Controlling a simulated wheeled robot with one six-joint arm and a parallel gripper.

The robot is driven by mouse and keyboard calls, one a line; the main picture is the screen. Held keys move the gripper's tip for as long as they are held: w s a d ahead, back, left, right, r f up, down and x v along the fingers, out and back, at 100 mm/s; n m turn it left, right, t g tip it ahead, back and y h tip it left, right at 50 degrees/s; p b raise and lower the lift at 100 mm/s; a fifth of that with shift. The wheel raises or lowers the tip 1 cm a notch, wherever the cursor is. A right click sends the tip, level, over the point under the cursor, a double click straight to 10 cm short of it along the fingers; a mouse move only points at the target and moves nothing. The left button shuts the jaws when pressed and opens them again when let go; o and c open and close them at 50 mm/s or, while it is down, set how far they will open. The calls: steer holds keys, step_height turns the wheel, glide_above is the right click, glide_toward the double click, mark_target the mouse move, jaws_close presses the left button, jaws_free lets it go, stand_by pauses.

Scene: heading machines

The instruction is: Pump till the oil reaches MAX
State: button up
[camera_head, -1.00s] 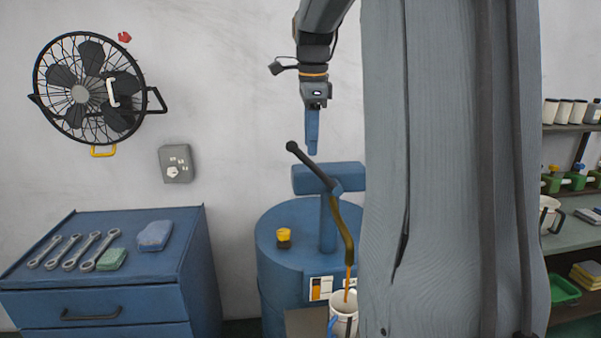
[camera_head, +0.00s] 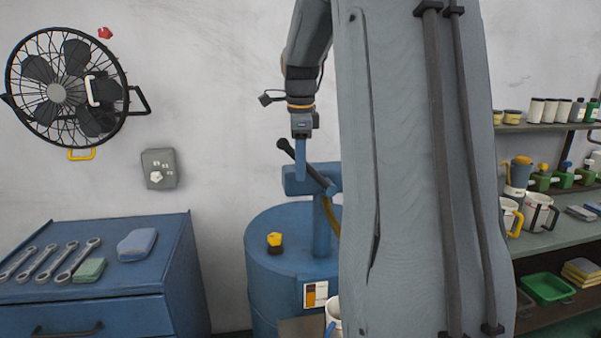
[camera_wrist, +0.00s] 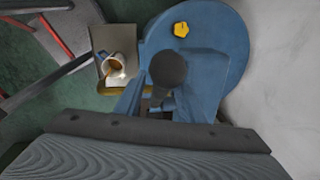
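The blue oil drum (camera_head: 262,235) carries a blue pump (camera_head: 321,228) with a dark lever (camera_head: 313,169), raised to the left and ending in a black knob (camera_head: 283,144). In the wrist view the knob (camera_wrist: 168,70) is close below the camera. My gripper (camera_head: 301,172) points down at the lever, its blue fingers overlapping it just below the knob; the finger gap and contact are unclear. The white mug (camera_head: 334,312) with a blue handle is partly hidden by my column. In the wrist view the mug (camera_wrist: 115,66) contains brown oil; no MAX mark is readable.
A blue drawer cabinet (camera_head: 95,285) with wrenches (camera_head: 55,260) stands left. A fan (camera_head: 65,88) hangs on the wall. Shelves (camera_head: 545,240) with mugs and tins are at right. A yellow cap (camera_head: 275,240) sits on the drum top. My column covers the middle.

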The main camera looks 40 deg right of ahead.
steer(key=shift+w+d+f+p, duration=0.15)
steer(key=shift+f+p, duration=0.15)
steer(key=shift+f, duration=1.15)
steer(key=shift+c, duration=0.5)
jaws_close()
